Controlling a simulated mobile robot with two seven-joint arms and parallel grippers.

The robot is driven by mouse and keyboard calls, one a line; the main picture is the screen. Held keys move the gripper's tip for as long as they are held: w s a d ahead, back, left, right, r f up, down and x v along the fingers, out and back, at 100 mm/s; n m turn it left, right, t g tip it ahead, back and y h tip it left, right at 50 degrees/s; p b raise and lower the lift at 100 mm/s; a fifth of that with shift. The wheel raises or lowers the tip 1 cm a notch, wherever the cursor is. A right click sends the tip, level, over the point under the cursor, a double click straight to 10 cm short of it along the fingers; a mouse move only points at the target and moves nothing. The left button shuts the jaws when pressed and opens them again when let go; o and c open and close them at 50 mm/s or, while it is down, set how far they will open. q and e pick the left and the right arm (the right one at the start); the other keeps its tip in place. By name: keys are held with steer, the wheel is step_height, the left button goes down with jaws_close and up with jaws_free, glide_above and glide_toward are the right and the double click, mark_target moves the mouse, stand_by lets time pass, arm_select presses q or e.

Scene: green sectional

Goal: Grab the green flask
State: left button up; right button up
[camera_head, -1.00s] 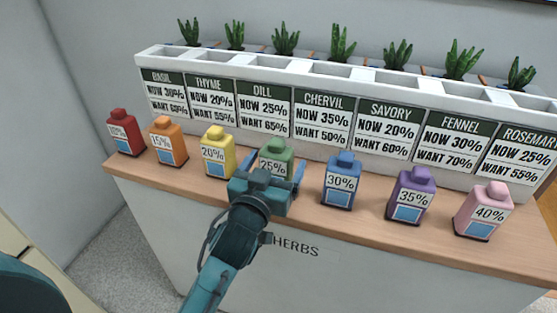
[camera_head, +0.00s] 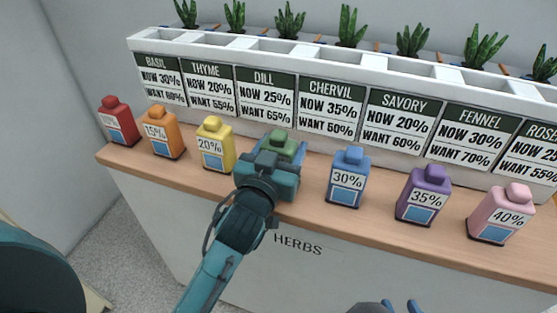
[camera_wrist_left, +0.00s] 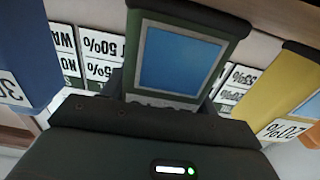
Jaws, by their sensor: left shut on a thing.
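The green flask (camera_head: 280,143) stands in the row on the wooden counter, between the yellow and blue flasks. My left gripper (camera_head: 283,154) is shut on it from the front, and its body hides the flask's label and lower part in the head view. In the left wrist view the green flask (camera_wrist_left: 208,16) fills the top middle, with its blue square facing the camera. My right gripper (camera_head: 402,305) shows only at the bottom edge of the head view, its two blue fingertips apart and nothing seen between them.
The yellow flask (camera_head: 215,143) and blue flask (camera_head: 347,177) stand close on either side. Red (camera_head: 117,121), orange (camera_head: 162,131), purple (camera_head: 424,195) and pink (camera_head: 499,212) flasks stand further along. A white planter (camera_head: 300,55) with herb signs rises behind.

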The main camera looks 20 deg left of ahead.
arm_select(q)
steer(key=c, duration=0.3)
steer(key=shift+r, duration=0.1)
steer(key=shift+c, duration=0.2)
